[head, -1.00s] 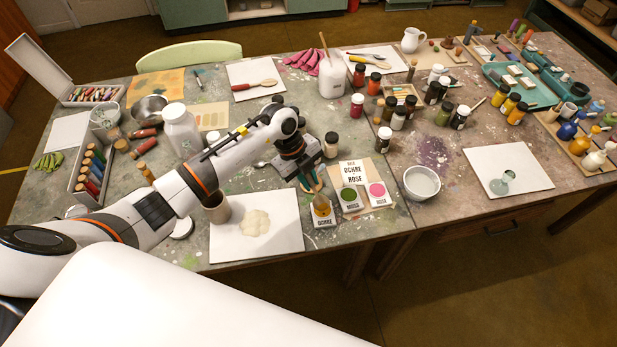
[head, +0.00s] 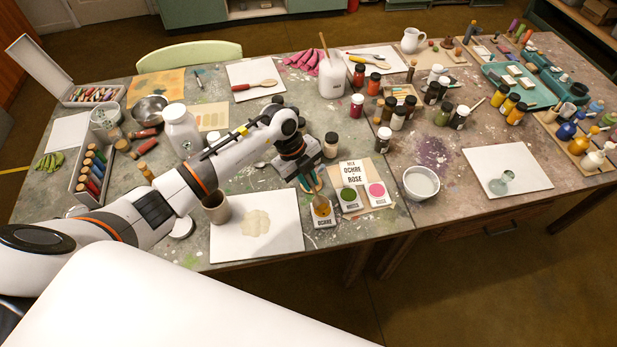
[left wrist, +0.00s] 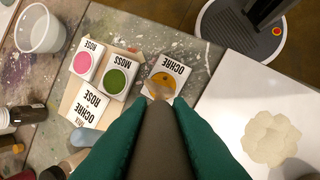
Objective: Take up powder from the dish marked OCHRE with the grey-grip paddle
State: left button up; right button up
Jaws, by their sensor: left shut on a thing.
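The dish marked OCHRE (head: 323,222) stands at the left end of a row of three dishes; it also shows in the left wrist view (left wrist: 178,68) with orange-yellow powder in it. My left gripper (head: 311,187), with green fingers, is just behind and above this dish. It is shut on the grey-grip paddle (left wrist: 154,125), whose grey handle lies between the fingers in the left wrist view. The paddle's far end is over the ochre powder and seems to reach into it; I cannot tell how deep. My right gripper is not in view.
The MOSS dish (head: 350,199) and ROSE dish (head: 377,193) stand right of the ochre dish.

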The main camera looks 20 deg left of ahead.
pick_arm(q)
jog(key=shift+r+p, duration=2.95)
jog(key=shift+r, duration=0.5)
